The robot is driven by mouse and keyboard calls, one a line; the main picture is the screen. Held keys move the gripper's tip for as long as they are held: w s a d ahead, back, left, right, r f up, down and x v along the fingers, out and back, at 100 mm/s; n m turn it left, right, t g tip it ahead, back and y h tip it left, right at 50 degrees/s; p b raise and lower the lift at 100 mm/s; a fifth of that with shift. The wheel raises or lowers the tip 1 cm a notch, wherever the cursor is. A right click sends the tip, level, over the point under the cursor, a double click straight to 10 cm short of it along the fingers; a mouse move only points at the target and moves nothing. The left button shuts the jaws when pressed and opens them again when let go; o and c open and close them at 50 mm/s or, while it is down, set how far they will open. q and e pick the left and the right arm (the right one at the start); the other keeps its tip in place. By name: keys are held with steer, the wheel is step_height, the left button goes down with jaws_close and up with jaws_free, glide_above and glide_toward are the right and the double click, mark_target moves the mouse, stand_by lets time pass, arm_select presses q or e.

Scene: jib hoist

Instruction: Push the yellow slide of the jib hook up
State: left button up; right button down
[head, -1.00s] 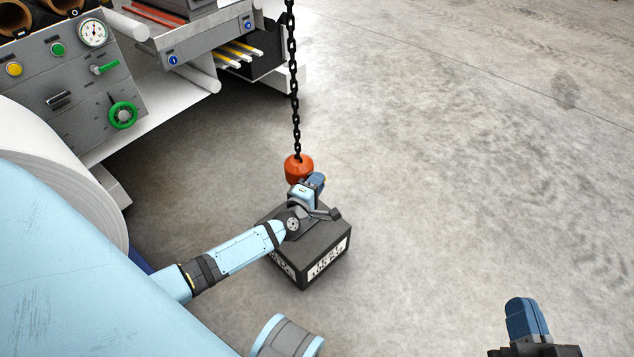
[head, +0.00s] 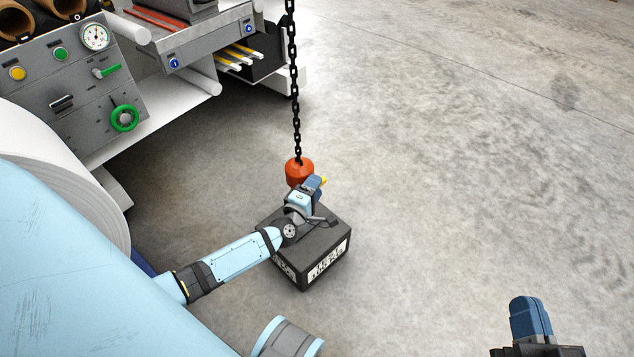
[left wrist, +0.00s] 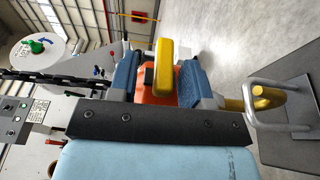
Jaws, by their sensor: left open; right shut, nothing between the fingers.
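The orange hook block (head: 299,170) hangs on a black chain above a dark weight. A small yellow bit (head: 324,181) shows beside the left gripper (head: 316,183) in the head view. The yellow hook (left wrist: 262,97) meets the weight's grey handle (left wrist: 285,90). My right gripper (head: 529,312) is shut and empty at lower right.
The dark weight (head: 325,243) with a white label stands on the floor under the hook. The chain (head: 295,90) runs straight up. A control panel (head: 75,85) and a machine with trays (head: 215,45) stand at upper left. The floor to the right is clear.

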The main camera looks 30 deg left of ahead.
arm_select(q)
steer(key=s+d+p, duration=0.1)
steer(key=s+p, duration=0.1)
steer(key=s, duration=1)
arm_select(e)
steer(key=r, duration=0.1)
steer(key=r+t, duration=0.1)
steer(key=r, duration=0.2)
steer(key=shift+s+d+t, duration=0.15)
steer(key=shift+s+t, duration=0.1)
steer(key=shift+t, duration=0.05)
